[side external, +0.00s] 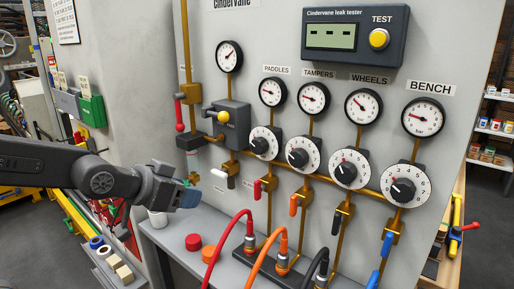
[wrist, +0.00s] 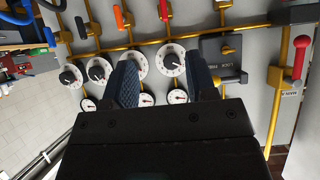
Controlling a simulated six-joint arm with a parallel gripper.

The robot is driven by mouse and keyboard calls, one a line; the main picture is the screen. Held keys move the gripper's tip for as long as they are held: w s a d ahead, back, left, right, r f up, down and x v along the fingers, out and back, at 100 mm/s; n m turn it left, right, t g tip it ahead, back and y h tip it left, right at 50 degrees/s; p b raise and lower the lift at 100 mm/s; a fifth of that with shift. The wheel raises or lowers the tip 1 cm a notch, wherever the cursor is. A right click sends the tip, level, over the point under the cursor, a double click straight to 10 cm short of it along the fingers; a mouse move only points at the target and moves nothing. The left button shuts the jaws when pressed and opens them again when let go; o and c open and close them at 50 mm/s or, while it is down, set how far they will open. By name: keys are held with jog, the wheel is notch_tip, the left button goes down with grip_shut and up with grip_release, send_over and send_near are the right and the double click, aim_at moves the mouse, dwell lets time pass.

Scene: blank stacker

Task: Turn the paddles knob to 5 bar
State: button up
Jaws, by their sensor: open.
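The paddles knob (side external: 261,145) is a black knob on a round white numbered dial, leftmost in the row of dials under the PADDLES label. Its pointer faces roughly left; I cannot read the exact number. The paddles gauge (side external: 272,92) hangs above it, its needle toward the upper left. In the wrist view, turned upside down, the paddles knob (wrist: 171,61) shows between my finger tips, beyond them. My gripper (side external: 187,196) is open and empty, left of and below the knob, clear of the panel. Its two blue padded fingers (wrist: 163,78) are spread apart.
The tampers (side external: 298,157), wheels (side external: 346,171) and bench (side external: 397,188) knobs stand to the right. A grey box with a yellow knob (side external: 223,116) and a red-handled valve (side external: 180,118) are to the left. Coloured hoses (side external: 232,232) rise from the bench below.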

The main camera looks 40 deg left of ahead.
aim_at(256, 147)
jog(key=o, duration=0.3)
jog(key=w+t, duration=0.1)
jog(key=w, duration=0.1)
jog(key=w+t, duration=0.2)
jog(key=w, duration=0.1)
jog(key=w+r+t, duration=0.1)
jog(key=w+t, duration=0.1)
jog(key=w, duration=0.1)
jog(key=shift+w+d+r, duration=0.1)
jog(key=shift+d, duration=0.1)
jog(key=shift+o, duration=0.2)
jog(key=shift+t, duration=0.8)
jog(key=w, duration=1.5)
jog(key=shift+r, duration=0.3)
jog(key=c, duration=0.9)
